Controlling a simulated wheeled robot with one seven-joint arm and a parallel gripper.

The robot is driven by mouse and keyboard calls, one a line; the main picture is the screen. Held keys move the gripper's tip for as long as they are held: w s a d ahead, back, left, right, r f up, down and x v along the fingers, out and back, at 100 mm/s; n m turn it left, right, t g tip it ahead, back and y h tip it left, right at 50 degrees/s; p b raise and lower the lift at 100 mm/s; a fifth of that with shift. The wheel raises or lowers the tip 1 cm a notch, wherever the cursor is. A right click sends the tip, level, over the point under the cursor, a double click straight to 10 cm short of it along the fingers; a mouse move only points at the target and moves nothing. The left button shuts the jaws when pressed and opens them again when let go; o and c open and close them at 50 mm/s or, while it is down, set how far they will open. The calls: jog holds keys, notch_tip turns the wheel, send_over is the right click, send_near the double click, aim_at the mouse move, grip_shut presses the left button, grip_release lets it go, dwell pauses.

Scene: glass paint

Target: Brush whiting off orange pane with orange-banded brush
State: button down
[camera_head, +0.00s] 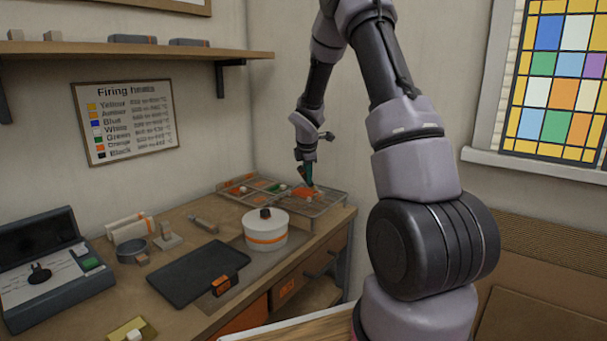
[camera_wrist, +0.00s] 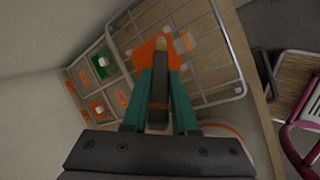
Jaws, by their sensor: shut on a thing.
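My gripper (camera_head: 307,172) is at the back right of the workbench, pointing down over a wire rack (camera_head: 325,202). In the wrist view my gripper (camera_wrist: 158,75) has teal fingers shut on a dark brush (camera_wrist: 158,92) with an orange band and a pale tip. The brush tip lies over the orange pane (camera_wrist: 146,56) on the rack; I cannot tell if it touches. The orange pane also shows in the head view (camera_head: 304,193). A pale patch (camera_wrist: 183,43) lies at the pane's right side in the wrist view. The fingers and brush hide part of the pane.
A sectioned tray (camera_wrist: 95,85) with green and orange pieces adjoins the rack on the left. A white pot with an orange band (camera_head: 265,236) stands in front of it. A black slab (camera_head: 195,272) lies nearer. A wall closes off the back.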

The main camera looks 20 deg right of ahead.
jog(key=shift+r, duration=2.5)
jog(key=shift+r, duration=0.1)
notch_tip(320, 180, up, 11)
